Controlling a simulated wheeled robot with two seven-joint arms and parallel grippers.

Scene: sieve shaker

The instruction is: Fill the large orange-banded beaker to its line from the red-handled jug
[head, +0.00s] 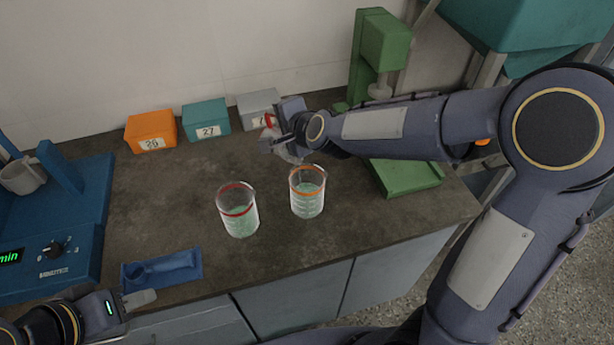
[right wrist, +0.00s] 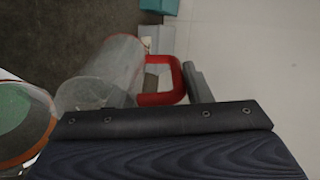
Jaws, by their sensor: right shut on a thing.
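The clear orange-banded beaker (head: 307,200) stands upright on the dark bench with pale green contents. Its orange rim band also shows at the left edge of the right wrist view (right wrist: 22,122). My right gripper (head: 279,133) is shut on the red handle (right wrist: 172,84) of the clear jug (right wrist: 113,68), just behind the orange-banded beaker. The jug (head: 287,155) is mostly hidden by the gripper in the head view; its contents cannot be made out. My left gripper (head: 141,299) is low at the left by the bench's front edge, holding nothing visible; its finger gap is unclear.
A red-banded beaker (head: 239,214) with green contents stands left of the orange-banded one. Orange (head: 151,130), teal (head: 206,119) and grey (head: 259,108) bins line the wall. A blue machine (head: 50,235) and blue tray (head: 162,270) are left, a green stand (head: 405,178) right.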

